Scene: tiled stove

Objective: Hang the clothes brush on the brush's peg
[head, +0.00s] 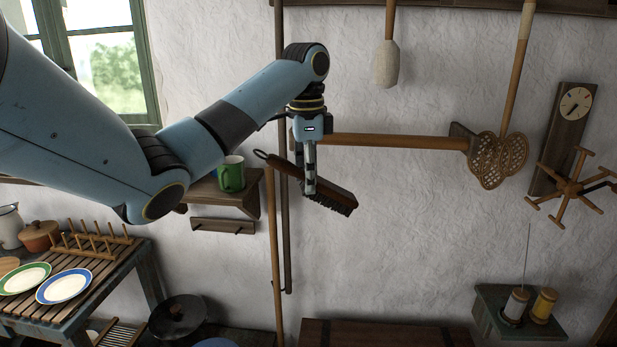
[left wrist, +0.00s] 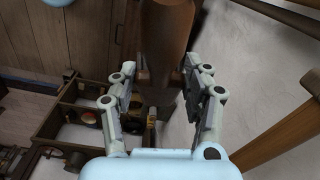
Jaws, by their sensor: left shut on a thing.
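The clothes brush (head: 335,195) has a dark brown wooden back, dark bristles underneath and a loop at its left end. My left gripper (head: 310,188) points down and is shut on the brush, holding it in the air, tilted with its right end lower. In the left wrist view the brown wood of the brush (left wrist: 166,40) lies between the fingers of my left gripper (left wrist: 160,88). A small wooden peg rail (head: 222,226) is on the wall below the shelf, left of and lower than the brush. I cannot tell which peg is the brush's. My right gripper is not in view.
A green mug (head: 231,175) stands on the wall shelf (head: 208,193) left of the brush. Upright poles (head: 286,240) stand close behind it. A wooden bar (head: 400,141) runs across the wall to the right. A slatted table (head: 110,262) with plates stands lower left.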

